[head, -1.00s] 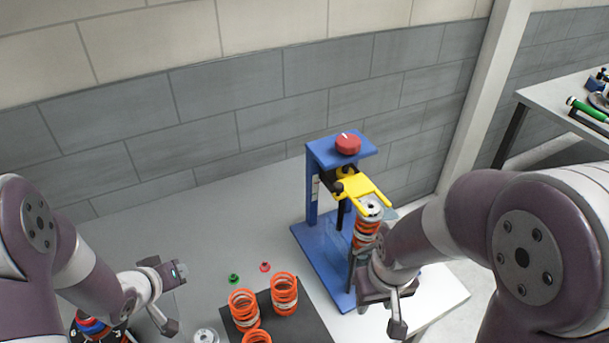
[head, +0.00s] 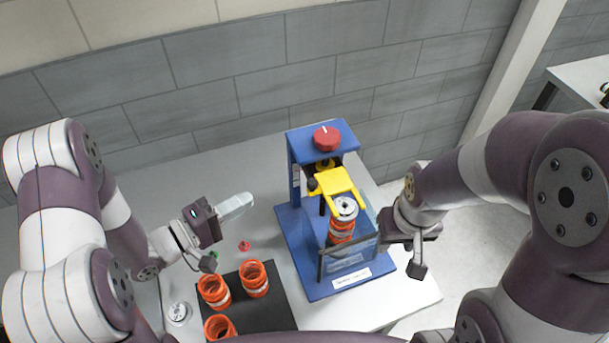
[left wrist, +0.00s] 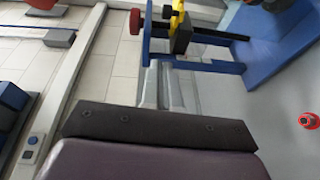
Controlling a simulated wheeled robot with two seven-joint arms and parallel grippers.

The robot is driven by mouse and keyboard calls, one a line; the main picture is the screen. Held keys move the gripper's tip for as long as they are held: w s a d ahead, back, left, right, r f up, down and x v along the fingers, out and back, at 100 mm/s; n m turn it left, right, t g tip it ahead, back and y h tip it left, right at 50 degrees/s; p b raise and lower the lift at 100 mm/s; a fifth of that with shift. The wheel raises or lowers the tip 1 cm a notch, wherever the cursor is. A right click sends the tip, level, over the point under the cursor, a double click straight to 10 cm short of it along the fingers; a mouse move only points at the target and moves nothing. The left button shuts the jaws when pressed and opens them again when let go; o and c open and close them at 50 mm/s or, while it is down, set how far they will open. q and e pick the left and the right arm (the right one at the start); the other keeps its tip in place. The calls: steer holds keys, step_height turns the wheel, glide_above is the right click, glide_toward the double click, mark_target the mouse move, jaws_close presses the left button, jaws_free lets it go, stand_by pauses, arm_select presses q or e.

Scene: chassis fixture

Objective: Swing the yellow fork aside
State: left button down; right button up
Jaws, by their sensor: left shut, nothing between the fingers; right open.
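The yellow fork (head: 333,183) sits on the blue press stand (head: 288,180) below its red knob. It reaches forward, with its prong ends at the silver top of an orange spring unit (head: 341,232). Part of the fork also shows at the top of the left wrist view (left wrist: 178,12). My left gripper (head: 248,198) is shut and empty, its pale fingers pointing right, left of the stand and apart from the fork. Its fingers also show in the left wrist view (left wrist: 163,72). My right gripper (head: 384,236) is open beside the stand's right side; its fingertips are hard to make out.
A clear panel (head: 347,262) stands at the front of the stand. Several orange springs (head: 254,279) stand on a black mat (head: 275,311) at the front. A small red part (head: 244,246) lies near my left gripper. The table behind that gripper is clear.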

arm_select(q)
steer(key=w+d+p, duration=0.4)
steer(key=d, duration=0.6)
steer(key=shift+w+d+f, duration=0.15)
steer(key=shift+d+f, duration=0.1)
steer(key=shift+f, duration=0.15)
arm_select(e)
steer(key=r, duration=0.4)
steer(key=shift+a+r, duration=0.2)
steer(key=shift+r, duration=0.05)
steer(key=shift+a, duration=0.1)
